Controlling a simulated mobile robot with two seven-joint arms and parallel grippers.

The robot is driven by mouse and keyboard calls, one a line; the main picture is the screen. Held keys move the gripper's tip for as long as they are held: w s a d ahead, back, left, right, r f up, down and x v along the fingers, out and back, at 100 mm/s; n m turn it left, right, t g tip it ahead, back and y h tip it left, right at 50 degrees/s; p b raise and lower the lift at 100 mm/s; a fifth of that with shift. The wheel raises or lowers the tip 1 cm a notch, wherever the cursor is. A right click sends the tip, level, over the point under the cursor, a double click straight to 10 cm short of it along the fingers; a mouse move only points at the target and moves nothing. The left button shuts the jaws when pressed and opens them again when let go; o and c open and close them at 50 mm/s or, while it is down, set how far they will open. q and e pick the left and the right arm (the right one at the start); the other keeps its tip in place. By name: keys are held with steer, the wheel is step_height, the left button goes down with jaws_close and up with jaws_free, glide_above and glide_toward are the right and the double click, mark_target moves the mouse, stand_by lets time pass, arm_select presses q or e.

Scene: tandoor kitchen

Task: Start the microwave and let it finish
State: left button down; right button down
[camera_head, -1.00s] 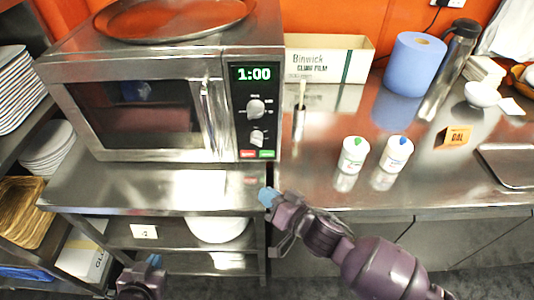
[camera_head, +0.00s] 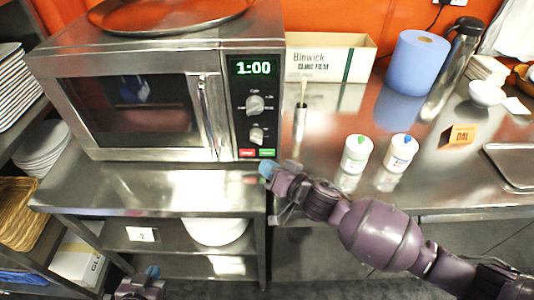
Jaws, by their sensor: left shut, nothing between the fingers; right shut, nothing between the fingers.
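The microwave (camera_head: 140,105) stands on a steel shelf unit with its door shut. Its display (camera_head: 254,68) reads 1:00 in green. Below are two dials, then a red button (camera_head: 247,153) and a green button (camera_head: 267,153) at the bottom of the panel. My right gripper (camera_head: 267,168) is shut and empty, its blue tips just below the green button; I cannot tell whether they touch the panel. My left gripper (camera_head: 152,272) is shut and empty, low at the bottom edge in front of the lower shelves.
On the counter to the right stand two white tubs (camera_head: 357,154), a steel holder (camera_head: 299,122), a cling film box (camera_head: 330,58), a blue paper roll (camera_head: 412,62) and a flask (camera_head: 452,70). A round tray (camera_head: 170,14) lies on the microwave. Plates (camera_head: 38,147) are at left.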

steer(key=shift+w, duration=0.3)
arm_select(q)
steer(key=shift+w+r, duration=0.15)
steer(key=shift+w, duration=0.15)
stand_by(0.3)
steer(key=shift+s, duration=0.3)
stand_by(0.6)
steer(key=shift+w, duration=0.2)
arm_select(e)
steer(key=shift+w, duration=0.15)
steer(key=shift+w+r, duration=0.1)
steer(key=shift+w, duration=0.1)
arm_select(q)
steer(key=shift+d+r, duration=0.1)
steer(key=shift+r, duration=0.05)
arm_select(e)
steer(key=shift+w+r, duration=0.15)
